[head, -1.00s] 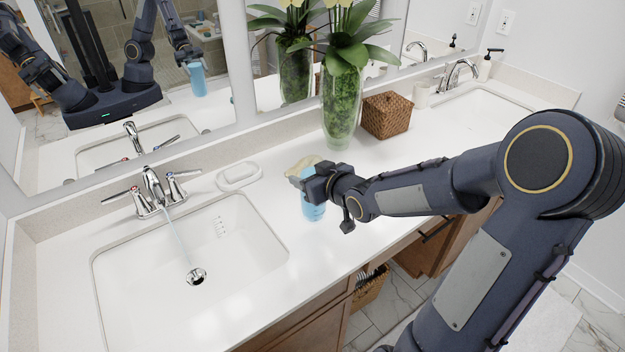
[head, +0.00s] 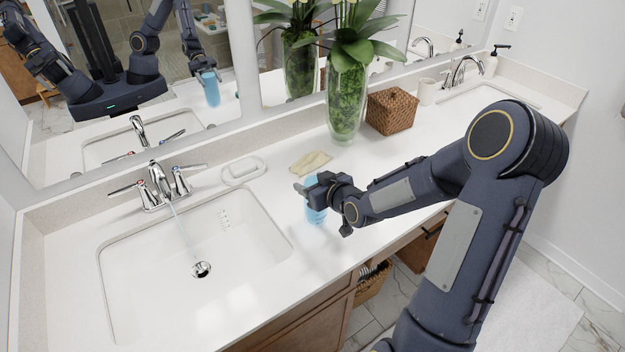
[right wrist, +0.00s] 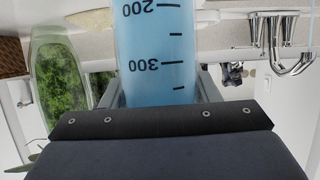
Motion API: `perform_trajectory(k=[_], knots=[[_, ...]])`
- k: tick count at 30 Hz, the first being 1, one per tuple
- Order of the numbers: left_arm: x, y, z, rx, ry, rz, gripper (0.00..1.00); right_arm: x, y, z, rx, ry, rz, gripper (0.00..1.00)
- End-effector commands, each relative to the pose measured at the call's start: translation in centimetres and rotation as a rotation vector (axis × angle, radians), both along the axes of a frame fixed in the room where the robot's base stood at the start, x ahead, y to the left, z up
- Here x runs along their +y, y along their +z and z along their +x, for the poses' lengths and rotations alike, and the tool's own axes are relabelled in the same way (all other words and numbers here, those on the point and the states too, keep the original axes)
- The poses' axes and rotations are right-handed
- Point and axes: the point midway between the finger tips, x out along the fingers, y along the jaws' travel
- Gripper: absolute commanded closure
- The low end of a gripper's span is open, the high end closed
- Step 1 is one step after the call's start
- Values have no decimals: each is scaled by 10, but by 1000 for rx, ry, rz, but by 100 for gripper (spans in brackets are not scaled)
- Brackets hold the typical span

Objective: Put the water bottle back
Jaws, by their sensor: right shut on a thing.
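The water bottle (head: 316,213) is light blue, and my right gripper (head: 313,186) is shut on it near its top, right of the near sink. The gripper hides part of the bottle. In the right wrist view the bottle (right wrist: 158,55) fills the middle between the fingers, with dark volume marks on its side. The bottle looks upright in the head view. I cannot tell whether its base touches the counter (head: 262,212). My left gripper is not directly in view.
The near sink (head: 150,262) has water running from its faucet (head: 160,185). A wide mirror (head: 120,60) backs the counter.

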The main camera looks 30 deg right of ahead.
Motion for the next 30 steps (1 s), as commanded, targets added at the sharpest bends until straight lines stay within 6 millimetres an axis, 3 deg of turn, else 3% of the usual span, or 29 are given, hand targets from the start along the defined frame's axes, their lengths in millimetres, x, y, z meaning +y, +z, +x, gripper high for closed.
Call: perform_trajectory(k=[7, 8, 12, 23, 30], knots=[[0, -5, 0, 0, 0, 0, 20, 0, -3, 1, -4, 0, -1, 80], [0, -4, 0, 0, 0, 0, 20, 0, -3, 0, 0, 0, 0, 42], [0, -4, 0, 0, 0, 0, 20, 0, -3, 0, 0, 0, 0, 24], [0, 2, 0, 0, 0, 0, 20, 0, 2, 0, 0, 0, 1, 23], [0, -4, 0, 0, 0, 0, 20, -5, 16, -37, -1, -4, -5, 23]])
